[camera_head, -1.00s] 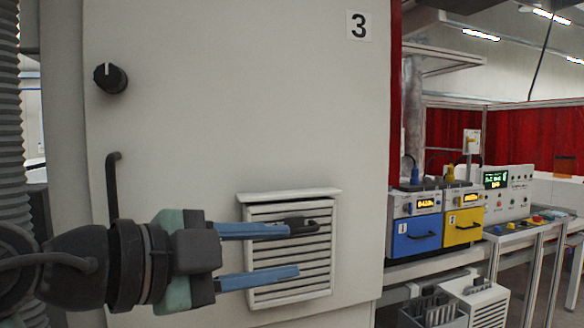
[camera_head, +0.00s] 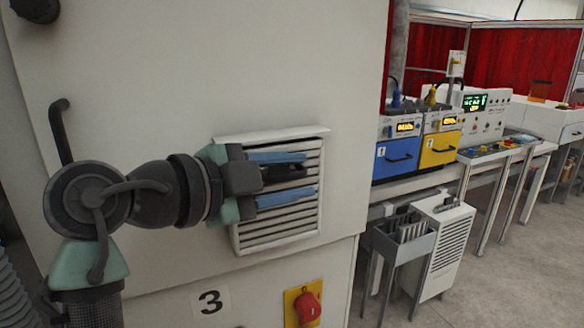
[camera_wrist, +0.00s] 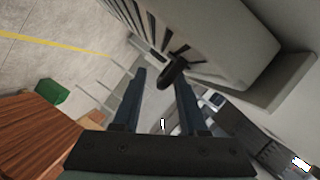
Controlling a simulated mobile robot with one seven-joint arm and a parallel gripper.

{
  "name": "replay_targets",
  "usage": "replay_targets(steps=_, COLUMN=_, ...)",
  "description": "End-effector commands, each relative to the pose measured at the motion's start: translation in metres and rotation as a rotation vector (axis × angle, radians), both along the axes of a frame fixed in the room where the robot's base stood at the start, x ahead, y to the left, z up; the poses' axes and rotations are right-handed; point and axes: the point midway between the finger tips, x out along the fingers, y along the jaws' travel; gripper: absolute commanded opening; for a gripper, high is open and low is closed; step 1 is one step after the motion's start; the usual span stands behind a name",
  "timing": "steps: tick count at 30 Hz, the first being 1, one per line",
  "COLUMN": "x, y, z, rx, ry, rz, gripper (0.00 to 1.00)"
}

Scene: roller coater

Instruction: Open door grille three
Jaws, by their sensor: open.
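The white slatted grille (camera_head: 275,236) is set in the pale cabinet front, under a small projecting hood, in the head view. Its slats also show in the wrist view (camera_wrist: 200,28). My gripper (camera_head: 308,176) is in front of the grille with its two blue fingers open and pointing right. A dark handle (camera_head: 285,173) on the grille shows between the fingers. In the wrist view the handle (camera_wrist: 172,72) lies between the fingertips, nearer the right finger. Whether a finger touches it, I cannot tell. The gripper hides part of the grille's left side.
A bent black door handle (camera_head: 60,130) is at left. Blue (camera_head: 398,155) and yellow (camera_head: 440,148) units and a grey rack (camera_head: 402,243) stand right.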

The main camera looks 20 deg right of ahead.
Motion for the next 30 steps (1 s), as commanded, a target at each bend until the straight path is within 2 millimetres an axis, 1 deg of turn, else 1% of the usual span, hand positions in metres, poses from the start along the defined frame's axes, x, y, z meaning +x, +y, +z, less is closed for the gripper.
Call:
replay_targets(steps=5, x=0.0002, y=-0.0002, z=-0.0008, rx=0.000, ry=0.001, rz=0.000, gripper=0.42)
replay_targets(steps=6, x=0.0002, y=-0.0001, z=-0.0008, rx=0.000, ry=0.001, rz=0.000, gripper=0.39)
replay_targets(steps=8, x=0.0002, y=0.0000, z=-0.0007, rx=0.000, ry=0.001, rz=0.000, gripper=0.28)
replay_targets(steps=12, x=0.0001, y=0.0001, z=-0.0006, rx=0.000, ry=0.001, rz=0.000, gripper=0.03)
replay_targets(steps=13, x=0.0001, y=0.0002, z=-0.0005, rx=0.000, ry=0.001, rz=0.000, gripper=0.00)
replay_targets(steps=30, x=-0.0001, y=0.0003, z=0.0003, rx=0.000, ry=-0.001, rz=0.000, gripper=0.00)
